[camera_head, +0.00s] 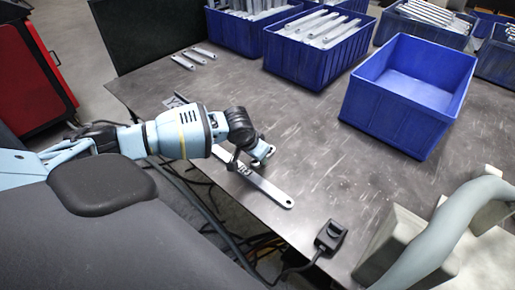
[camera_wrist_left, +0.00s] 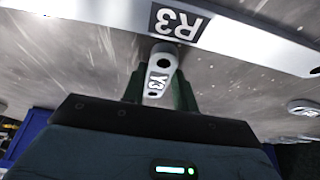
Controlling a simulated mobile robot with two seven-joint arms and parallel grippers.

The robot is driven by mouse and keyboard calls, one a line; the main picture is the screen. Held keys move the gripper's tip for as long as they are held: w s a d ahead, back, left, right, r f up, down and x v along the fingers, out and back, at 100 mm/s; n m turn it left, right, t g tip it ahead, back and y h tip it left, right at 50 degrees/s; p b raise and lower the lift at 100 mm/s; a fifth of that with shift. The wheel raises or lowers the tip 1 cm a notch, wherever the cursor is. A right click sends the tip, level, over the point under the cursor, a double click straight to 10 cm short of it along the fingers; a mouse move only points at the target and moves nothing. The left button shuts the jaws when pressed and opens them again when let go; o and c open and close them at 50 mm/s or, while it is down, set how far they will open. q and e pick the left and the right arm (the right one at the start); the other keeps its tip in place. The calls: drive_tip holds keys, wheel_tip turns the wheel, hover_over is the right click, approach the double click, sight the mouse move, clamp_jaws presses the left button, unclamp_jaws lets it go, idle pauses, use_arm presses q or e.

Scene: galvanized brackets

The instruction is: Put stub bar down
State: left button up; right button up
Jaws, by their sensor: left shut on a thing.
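My left gripper (camera_head: 262,158) reaches over the table from the left. In the left wrist view its dark fingers (camera_wrist_left: 160,92) are shut on the stub bar (camera_wrist_left: 158,78), a short light-grey piece with holes and a "Y3" mark. In the head view the stub bar is mostly hidden by the gripper. A long flat bar (camera_head: 268,188) lies on the table just below the gripper; in the left wrist view this bar (camera_wrist_left: 240,37) carries an "R3" label and passes beyond the stub bar's end. I cannot tell whether the stub bar touches the table. My right gripper is not in view.
Small bars (camera_head: 183,62) lie at the table's back left. Blue bins (camera_head: 318,45) with metal bars stand along the back; an empty blue bin (camera_head: 418,120) stands right of centre. A black box with a cable (camera_head: 330,236) sits at the front edge. The table's middle is clear.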

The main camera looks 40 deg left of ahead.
use_arm(q)
drive_tip(key=o, duration=1)
drive_tip(key=shift+f, duration=0.1)
drive_tip(key=shift+o, duration=0.2)
drive_tip(key=p+v, duration=0.2)
drive_tip(key=v, duration=1)
